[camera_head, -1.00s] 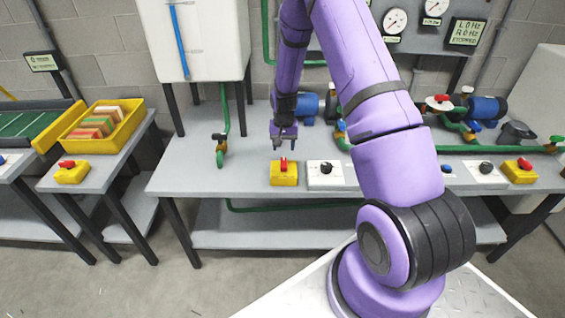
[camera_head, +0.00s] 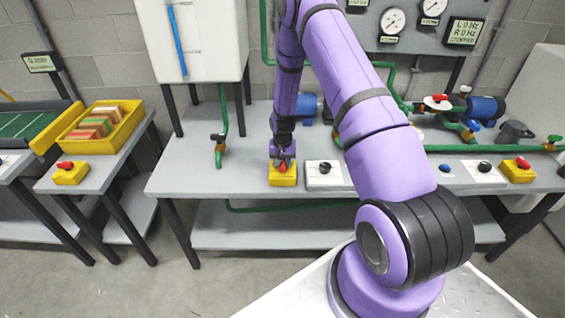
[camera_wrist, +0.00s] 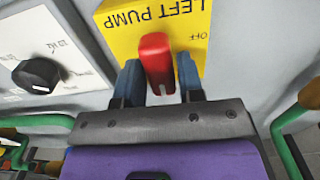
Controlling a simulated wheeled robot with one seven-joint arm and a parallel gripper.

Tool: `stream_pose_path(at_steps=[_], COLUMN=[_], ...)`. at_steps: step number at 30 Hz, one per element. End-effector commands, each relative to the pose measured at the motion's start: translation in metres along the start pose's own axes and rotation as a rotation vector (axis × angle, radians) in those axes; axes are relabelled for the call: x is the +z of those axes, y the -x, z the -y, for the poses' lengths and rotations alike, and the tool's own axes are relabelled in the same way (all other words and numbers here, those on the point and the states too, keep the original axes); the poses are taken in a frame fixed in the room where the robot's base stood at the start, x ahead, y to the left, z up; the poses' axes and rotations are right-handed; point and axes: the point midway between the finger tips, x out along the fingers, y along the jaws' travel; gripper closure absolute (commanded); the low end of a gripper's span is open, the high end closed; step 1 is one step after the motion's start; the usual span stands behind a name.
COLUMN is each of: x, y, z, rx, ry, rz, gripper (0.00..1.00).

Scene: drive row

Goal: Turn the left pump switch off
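The left pump switch is a yellow box (camera_head: 283,181) with a red handle (camera_head: 282,168), near the front edge of the grey bench. The wrist view shows its yellow face (camera_wrist: 120,38) with the words LEFT PUMP upside down and OFF at the right. The red handle (camera_wrist: 157,62) runs up and down in that view, beside the OFF mark. My gripper (camera_head: 282,160) is down at the switch. In the wrist view its two blue fingers (camera_wrist: 160,80) stand on either side of the handle, with narrow gaps visible. The handle's lower end is partly hidden by my gripper.
A white panel with a black knob (camera_head: 325,168) sits just right of the switch. Another yellow box with a red handle (camera_head: 519,171) is at the bench's far right. A green pipe with a valve (camera_head: 219,150) stands to the left.

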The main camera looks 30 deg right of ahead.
Motion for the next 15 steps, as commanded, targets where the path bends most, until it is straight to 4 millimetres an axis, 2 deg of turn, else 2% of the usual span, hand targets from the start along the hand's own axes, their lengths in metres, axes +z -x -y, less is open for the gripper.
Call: stream_pose_path(at_steps=[1,3,4,15], x=[0.0,0.0,0.0,-0.0001], y=[0.0001,0.0001,0.0001,0.0003], z=[0.0,0.0,0.0,-0.0003], rx=[0.0,0.0,0.0,0.0], ry=[0.0,0.0,0.0,0.053], rz=[0.0,0.0,0.0,0.0], gripper=[0.77,0.93,0.96,0.96])
